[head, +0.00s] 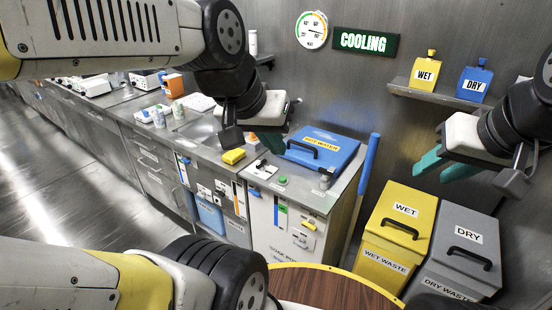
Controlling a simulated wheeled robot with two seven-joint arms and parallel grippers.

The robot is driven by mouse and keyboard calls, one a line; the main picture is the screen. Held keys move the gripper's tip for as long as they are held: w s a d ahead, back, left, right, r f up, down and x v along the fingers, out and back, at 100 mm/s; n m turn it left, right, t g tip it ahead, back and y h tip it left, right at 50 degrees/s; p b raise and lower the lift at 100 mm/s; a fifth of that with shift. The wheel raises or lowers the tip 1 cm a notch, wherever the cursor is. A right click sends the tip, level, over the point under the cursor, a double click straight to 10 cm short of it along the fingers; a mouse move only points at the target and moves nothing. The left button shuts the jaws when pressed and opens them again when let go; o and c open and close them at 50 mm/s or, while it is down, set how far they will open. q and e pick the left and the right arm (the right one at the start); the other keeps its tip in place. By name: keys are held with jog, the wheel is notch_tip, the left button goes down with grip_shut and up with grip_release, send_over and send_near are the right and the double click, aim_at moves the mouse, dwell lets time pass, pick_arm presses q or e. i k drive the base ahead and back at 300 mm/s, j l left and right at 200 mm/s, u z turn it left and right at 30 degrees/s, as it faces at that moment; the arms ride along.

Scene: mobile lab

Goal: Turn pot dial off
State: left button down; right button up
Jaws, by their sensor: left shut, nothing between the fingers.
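A blue-lidded vessel (345,151) with a black handle and a yellow label is set into the counter, and I take it for the pot. A green round knob or button (282,181) sits on the counter front-left of it; I cannot tell whether this is the dial. My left gripper (275,143) has teal fingers, is shut and empty, and hangs just left of the blue lid, apart from the green knob. My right gripper (442,168) is open and empty, in the air above the wet bin.
A green-lettered COOLING sign (366,41) and a round gauge (311,30) are on the back wall. A yellow wet-waste bin (392,228) and a grey dry-waste bin (461,245) stand at right.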

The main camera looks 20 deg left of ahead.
aim_at(260, 167)
jog(key=i+j+u, duration=0.25)
jog(key=i, duration=0.2)
jog(key=i+u, duration=0.25)
jog(key=i, duration=0.15)
